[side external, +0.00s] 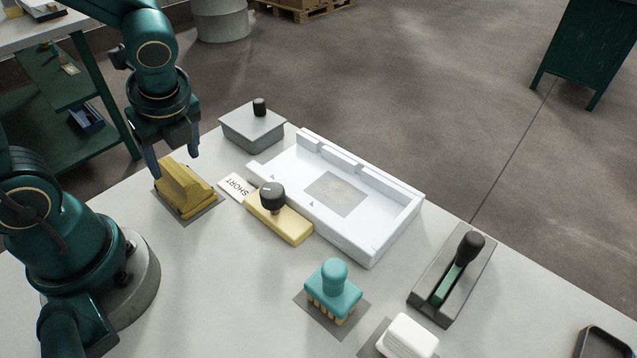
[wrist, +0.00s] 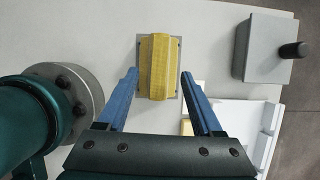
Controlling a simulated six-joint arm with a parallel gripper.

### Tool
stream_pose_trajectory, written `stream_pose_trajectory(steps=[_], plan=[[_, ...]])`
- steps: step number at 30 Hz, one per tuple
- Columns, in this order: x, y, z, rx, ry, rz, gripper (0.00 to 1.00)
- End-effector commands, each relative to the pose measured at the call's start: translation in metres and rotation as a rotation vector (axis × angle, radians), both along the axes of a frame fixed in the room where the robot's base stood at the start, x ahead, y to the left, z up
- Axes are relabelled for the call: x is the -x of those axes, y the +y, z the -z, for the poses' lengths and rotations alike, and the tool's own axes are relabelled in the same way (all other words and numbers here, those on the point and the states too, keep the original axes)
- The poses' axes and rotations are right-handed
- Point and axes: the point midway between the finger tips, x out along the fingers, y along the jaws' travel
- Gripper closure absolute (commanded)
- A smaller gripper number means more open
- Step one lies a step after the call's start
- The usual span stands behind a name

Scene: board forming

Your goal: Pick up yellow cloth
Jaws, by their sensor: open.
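The yellow cloth (side external: 183,188) is a folded, ridged block lying on a grey square pad at the left of the table. In the wrist view the yellow cloth (wrist: 158,66) sits ahead of the fingertips, roughly midway between them. My gripper (side external: 174,163) is above the cloth, pointing down, with its blue fingers apart. In the wrist view my gripper (wrist: 160,74) is open and empty, one finger to each side of the cloth's line. I cannot tell whether a finger touches the cloth.
A grey lidded box (side external: 252,130) with a black knob stands behind the cloth. A SHORT label (side external: 236,187), a yellow block with a black knob (side external: 279,222) and a white tray (side external: 398,190) lie to its right. A teal brush (side external: 334,285) and a lever unit (side external: 455,280) stand nearer the front.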

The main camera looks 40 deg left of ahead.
Motion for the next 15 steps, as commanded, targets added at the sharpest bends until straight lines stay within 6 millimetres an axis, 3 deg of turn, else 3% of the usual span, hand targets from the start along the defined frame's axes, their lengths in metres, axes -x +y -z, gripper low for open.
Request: stream_pose_trajectory(steps=[15], plan=[[0.001, 0.018, 0.044, 0.001, 0.008, -0.006, 0.32]])
